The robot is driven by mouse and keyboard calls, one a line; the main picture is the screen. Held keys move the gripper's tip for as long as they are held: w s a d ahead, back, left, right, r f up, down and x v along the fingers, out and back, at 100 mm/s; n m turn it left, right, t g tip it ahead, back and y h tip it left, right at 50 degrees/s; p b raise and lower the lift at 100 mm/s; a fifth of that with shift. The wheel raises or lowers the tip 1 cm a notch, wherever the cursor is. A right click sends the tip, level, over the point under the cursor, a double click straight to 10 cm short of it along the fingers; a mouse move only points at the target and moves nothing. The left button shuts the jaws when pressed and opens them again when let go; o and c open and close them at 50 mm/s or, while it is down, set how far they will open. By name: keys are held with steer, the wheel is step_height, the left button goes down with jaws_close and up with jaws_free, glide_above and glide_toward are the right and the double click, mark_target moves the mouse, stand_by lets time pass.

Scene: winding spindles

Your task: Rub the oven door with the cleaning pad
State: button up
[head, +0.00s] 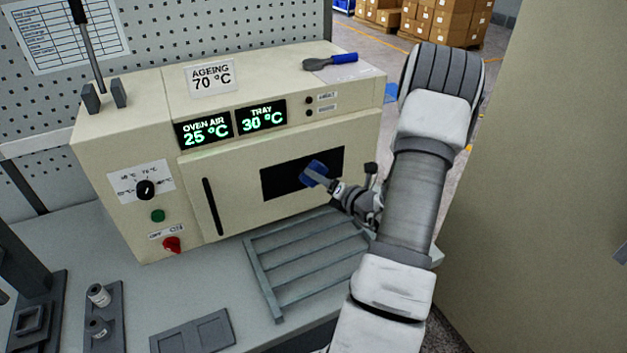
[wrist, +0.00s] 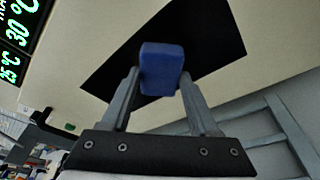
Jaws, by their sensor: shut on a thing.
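The oven (head: 250,140) is a cream box on the bench with its door (head: 232,190) closed. The door has a dark window (head: 276,181) and a black vertical handle (head: 212,206). My gripper (head: 326,181) is shut on the blue cleaning pad (head: 312,173), in front of the window's right half. In the wrist view the pad (wrist: 161,68) sits between the two grey fingers (wrist: 160,85), and the dark window (wrist: 205,40) is behind it. I cannot tell whether the pad touches the door. The pad's far face is hidden.
A grey slatted rack (head: 300,262) lies on the bench below the door. A blue-handled scraper (head: 330,61) lies on top of the oven. Small spools (head: 98,295) and grey holders stand at the front left. A tan wall (head: 540,190) is to the right.

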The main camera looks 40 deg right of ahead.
steer(key=shift+s+d, duration=0.25)
steer(key=shift+d, duration=0.75)
steer(key=shift+s+d, duration=0.2)
steer(key=shift+d, duration=0.8)
steer(key=shift+w+a+b, duration=0.2)
steer(key=shift+w+a, duration=0.15)
steer(key=shift+a, duration=1)
steer(key=shift+w+a+b, duration=0.15)
steer(key=shift+w+a, duration=0.15)
steer(key=shift+a, duration=1)
steer(key=shift+w+a+b, duration=0.2)
steer(key=shift+w+a, duration=0.15)
steer(key=shift+a, duration=1)
steer(key=shift+s+a, duration=0.2)
steer(key=shift+s, duration=0.75)
steer(key=shift+s+a, duration=0.25)
steer(key=shift+s, duration=0.75)
steer(key=shift+s+a, duration=0.2)
steer(key=shift+s, duration=0.75)
steer(key=shift+s+a, duration=0.2)
steer(key=shift+s, duration=0.55)
steer(key=shift+s+a, duration=0.15)
steer(key=shift+s, duration=0.55)
